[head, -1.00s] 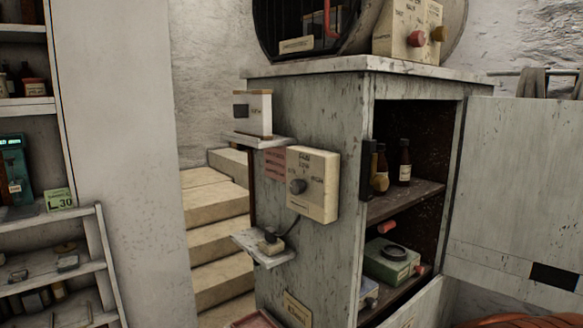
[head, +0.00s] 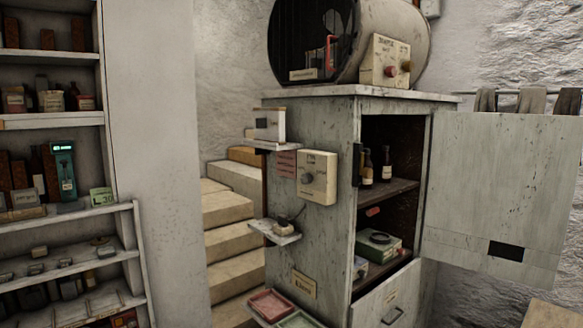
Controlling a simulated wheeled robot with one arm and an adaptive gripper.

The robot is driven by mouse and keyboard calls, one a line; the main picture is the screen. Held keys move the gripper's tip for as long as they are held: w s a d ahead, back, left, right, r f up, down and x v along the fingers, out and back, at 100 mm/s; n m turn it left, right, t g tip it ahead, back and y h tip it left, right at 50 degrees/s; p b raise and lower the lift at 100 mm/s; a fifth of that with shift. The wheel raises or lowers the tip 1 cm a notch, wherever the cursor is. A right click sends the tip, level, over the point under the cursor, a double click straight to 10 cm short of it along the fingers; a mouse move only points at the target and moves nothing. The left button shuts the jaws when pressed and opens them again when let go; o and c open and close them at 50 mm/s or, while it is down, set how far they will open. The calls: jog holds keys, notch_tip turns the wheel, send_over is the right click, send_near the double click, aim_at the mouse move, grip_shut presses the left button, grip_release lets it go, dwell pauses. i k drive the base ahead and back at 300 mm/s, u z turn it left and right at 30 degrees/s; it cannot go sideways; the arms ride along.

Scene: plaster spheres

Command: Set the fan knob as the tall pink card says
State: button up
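A pink card (head: 286,163) is fixed to the left side of the grey cabinet (head: 333,230). Its lines of writing are too small to read. Just right of it is a cream box (head: 318,178) with one dark round knob (head: 307,179) and small labels around it. I cannot tell from the labels which knob is the fan's. My gripper is not in view.
A small shelf (head: 272,145) holds a white box above the card; a lower shelf (head: 275,233) sticks out below. The cabinet door (head: 495,190) stands open at right. Stone steps (head: 235,240) rise behind, left. A shelf rack (head: 125,212) stands at far left.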

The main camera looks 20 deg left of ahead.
aim_at(305, 179)
jog(key=u, duration=0.6)
jog(key=i, duration=0.6)
jog(key=u, duration=0.7)
jog(key=i, duration=0.95)
jog(key=z, duration=1.75)
jog(key=k, duration=1.05)
jog(key=u, duration=1.9)
